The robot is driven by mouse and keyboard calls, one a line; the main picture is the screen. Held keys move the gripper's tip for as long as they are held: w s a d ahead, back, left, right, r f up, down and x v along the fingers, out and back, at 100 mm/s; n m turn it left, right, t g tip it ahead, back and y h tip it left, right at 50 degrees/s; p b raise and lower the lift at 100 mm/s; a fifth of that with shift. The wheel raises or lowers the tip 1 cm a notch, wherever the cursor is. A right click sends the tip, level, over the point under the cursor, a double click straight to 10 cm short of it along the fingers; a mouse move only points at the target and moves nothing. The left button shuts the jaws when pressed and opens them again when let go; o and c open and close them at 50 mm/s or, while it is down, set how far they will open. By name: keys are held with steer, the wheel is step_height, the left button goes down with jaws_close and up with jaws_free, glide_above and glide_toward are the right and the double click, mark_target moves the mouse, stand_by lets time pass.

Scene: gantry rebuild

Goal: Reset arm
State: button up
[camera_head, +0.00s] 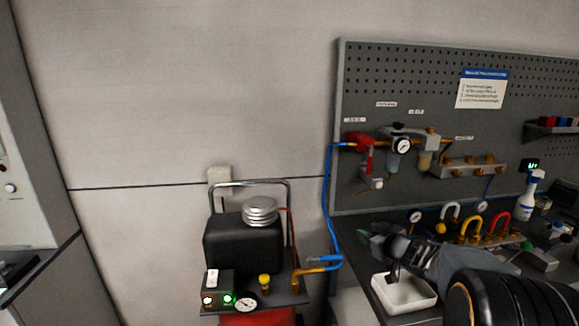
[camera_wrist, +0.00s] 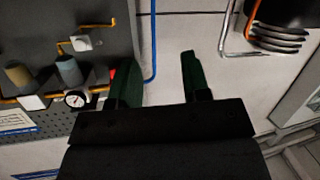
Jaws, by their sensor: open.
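My arm reaches in from the lower right of the head view. My gripper (camera_head: 374,240) is above the bench, beside the blue hose and over a white tray. In the wrist view, my gripper (camera_wrist: 158,78) shows two dark green fingers spread apart. The space between them is empty, with the pale wall and a blue hose behind it. The arm touches nothing that I can see.
The pegboard (camera_head: 440,75) carries a regulator assembly with a gauge (camera_head: 403,146). The blue hose (camera_head: 328,200) runs to the black compressor (camera_head: 243,243). The white tray (camera_head: 405,306), coloured tubes (camera_head: 470,229) and a spray bottle (camera_head: 527,196) stand on the bench. The wall at upper left is clear.

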steer(key=s+d+f+m+g+h, duration=0.2)
steer(key=s+m+g+h, duration=0.15)
steer(key=s, duration=0.25)
steer(key=s+d+f+m+g+h, duration=0.2)
steer(key=s+d+f+g+h, duration=0.1)
steer(key=s+h, duration=0.25)
steer(key=s+a+g+y, duration=0.3)
steer(key=s+a, duration=0.9)
steer(key=s, duration=0.5)
steer(key=shift+s+a+r+g+y, duration=0.15)
steer(key=shift+s+a+g+y, duration=0.1)
steer(key=shift+g+y, duration=0.15)
steer(key=shift+w, duration=0.1)
